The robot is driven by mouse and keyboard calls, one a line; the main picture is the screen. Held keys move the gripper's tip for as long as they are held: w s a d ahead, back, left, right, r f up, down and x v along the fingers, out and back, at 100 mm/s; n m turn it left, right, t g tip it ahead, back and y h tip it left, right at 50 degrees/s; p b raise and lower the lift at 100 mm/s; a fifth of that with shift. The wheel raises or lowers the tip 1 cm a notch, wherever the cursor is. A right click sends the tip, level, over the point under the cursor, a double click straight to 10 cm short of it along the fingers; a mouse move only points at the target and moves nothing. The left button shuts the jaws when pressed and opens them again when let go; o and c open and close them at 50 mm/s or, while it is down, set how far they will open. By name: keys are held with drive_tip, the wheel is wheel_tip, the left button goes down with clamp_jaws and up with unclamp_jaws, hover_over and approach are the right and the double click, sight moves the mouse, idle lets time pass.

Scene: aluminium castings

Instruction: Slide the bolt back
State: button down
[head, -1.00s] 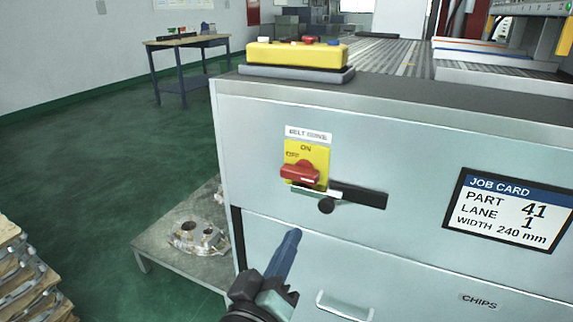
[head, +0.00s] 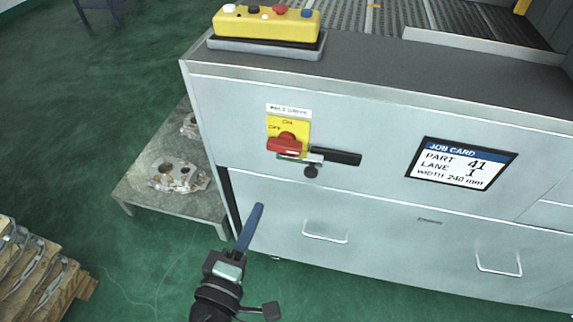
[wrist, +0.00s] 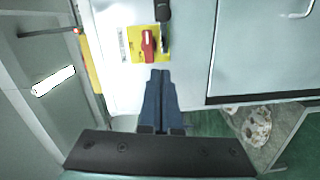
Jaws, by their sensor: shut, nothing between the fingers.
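The bolt (head: 314,158) is a short pale bar with a round black knob (head: 311,171) hanging below it, on the front of the grey cabinet. Its left part lies just under the red switch handle (head: 284,145), which lies sideways on a yellow ON/OFF plate (head: 302,133). A black strip (head: 340,157) runs to the right of the bolt. My gripper (head: 258,208) is shut and empty, below and left of the knob and apart from it. In the wrist view the blue fingers (wrist: 160,76) point toward the red handle (wrist: 148,46); the bolt's details there are too small to tell.
A yellow button box (head: 266,22) sits on the cabinet top. Drawer handles (head: 325,235) stick out below the switch. A low table with castings (head: 178,177) stands left of the cabinet, and a wooden pallet (head: 35,270) lies at the lower left. Green floor between is clear.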

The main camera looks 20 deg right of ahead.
idle(0.3)
drive_tip(key=p, duration=0.1)
approach(301, 160)
drive_tip(key=w, duration=0.1)
drive_tip(key=w+d, duration=0.1)
drive_tip(key=w, duration=0.2)
drive_tip(key=shift+d, duration=0.4)
drive_tip(key=shift+s+d+f, duration=0.15)
drive_tip(key=shift+s+d, duration=0.05)
drive_tip(key=shift+d, duration=0.35)
drive_tip(key=s+d, duration=0.1)
drive_tip(key=d, duration=0.1)
drive_tip(key=s+d, duration=0.1)
drive_tip(key=d, duration=0.1)
drive_tip(key=shift+s, duration=0.3)
